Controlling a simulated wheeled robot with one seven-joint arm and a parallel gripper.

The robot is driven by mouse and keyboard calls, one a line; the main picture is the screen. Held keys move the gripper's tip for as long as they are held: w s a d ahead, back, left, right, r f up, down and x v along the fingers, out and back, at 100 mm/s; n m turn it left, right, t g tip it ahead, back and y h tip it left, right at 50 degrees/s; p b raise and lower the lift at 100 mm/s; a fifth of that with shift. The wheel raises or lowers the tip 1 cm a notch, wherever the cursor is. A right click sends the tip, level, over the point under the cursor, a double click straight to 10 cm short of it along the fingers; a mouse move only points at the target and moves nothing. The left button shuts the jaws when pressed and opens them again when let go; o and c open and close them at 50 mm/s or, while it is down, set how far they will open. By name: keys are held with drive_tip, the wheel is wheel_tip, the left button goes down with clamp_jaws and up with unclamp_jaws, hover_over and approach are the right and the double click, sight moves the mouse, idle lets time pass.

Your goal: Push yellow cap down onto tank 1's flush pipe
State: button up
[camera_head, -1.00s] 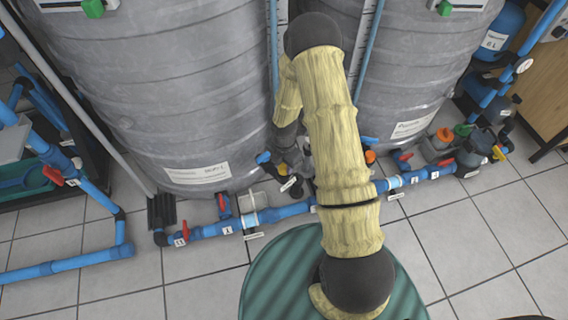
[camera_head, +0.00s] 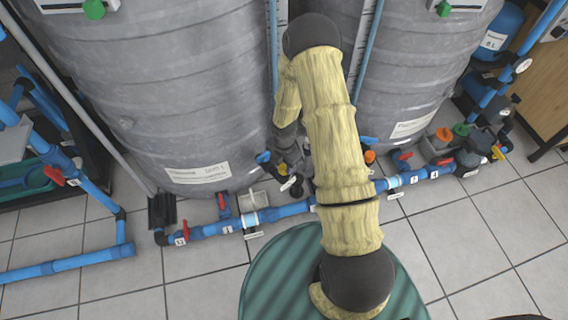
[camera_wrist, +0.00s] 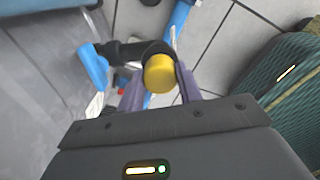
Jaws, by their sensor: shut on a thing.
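The yellow cap (camera_wrist: 160,74) sits between the two purple-grey fingers of my gripper (camera_wrist: 160,88) in the wrist view, and the gripper is shut on it. A black pipe elbow (camera_wrist: 128,50) curves right behind the cap. I cannot tell whether the cap is seated on its end or only lines up with it.
A second grey tank (camera_head: 410,70) stands to the right. A blue pipe run (camera_head: 285,211) with red-handled valves crosses the floor in front of the tanks. A green ribbed drum (camera_head: 275,275) stands in front, below my arm. Tiled floor (camera_head: 200,290) is clear at the front left.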

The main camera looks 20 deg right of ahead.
drive_tip(key=shift+f, duration=0.4)
drive_tip(key=o, duration=1)
drive_tip(key=shift+r, duration=0.1)
wheel_tip(320, 180, up, 17)
drive_tip(key=p, duration=0.7)
drive_tip(key=shift+r, duration=0.15)
drive_tip(key=shift+r, duration=0.1)
